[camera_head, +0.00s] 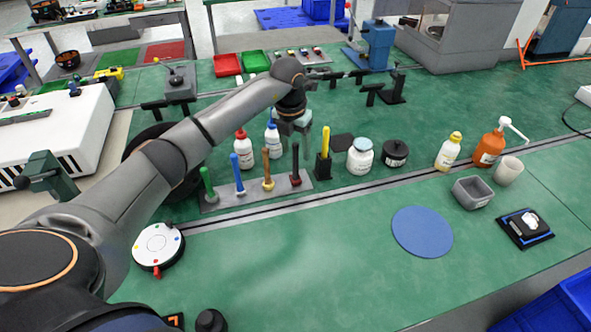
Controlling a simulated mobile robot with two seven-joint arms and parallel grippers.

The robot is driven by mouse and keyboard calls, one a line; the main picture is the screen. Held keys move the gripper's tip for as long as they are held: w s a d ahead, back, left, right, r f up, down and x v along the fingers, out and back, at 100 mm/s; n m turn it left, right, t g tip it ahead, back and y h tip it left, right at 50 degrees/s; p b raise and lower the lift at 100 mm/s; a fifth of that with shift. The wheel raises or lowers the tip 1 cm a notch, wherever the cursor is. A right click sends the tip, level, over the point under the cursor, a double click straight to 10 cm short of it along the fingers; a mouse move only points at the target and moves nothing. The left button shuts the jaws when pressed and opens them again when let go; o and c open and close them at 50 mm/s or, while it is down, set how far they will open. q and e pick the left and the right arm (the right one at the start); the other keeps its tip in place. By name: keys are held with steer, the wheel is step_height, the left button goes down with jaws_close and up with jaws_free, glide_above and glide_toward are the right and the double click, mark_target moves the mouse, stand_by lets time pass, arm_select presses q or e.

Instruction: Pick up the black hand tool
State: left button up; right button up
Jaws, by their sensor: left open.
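My left arm reaches in from the left, and its gripper (296,126) is over the green bench, behind the row of upright tools. It is open, and I see nothing held in it. Several black tool-like items lie or stand behind it on the bench: one (372,91) is right of the gripper, and a taller one (397,88) stands beside it. I cannot tell which one is the black hand tool. An upright tool with a dark handle and red base (295,166) stands at the right end of a grey rack (222,200). My right gripper is not in view.
Red-capped (243,149) and blue-capped (272,139) bottles stand close to the gripper. A yellow-handled tool (325,141) in a black holder, a white jar (360,157) and a black jar (395,153) stand to the right. The bench around the blue disc (422,231) is mostly clear.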

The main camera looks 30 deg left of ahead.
arm_select(q)
steer(key=shift+f, duration=0.2)
jaws_close()
stand_by(0.3)
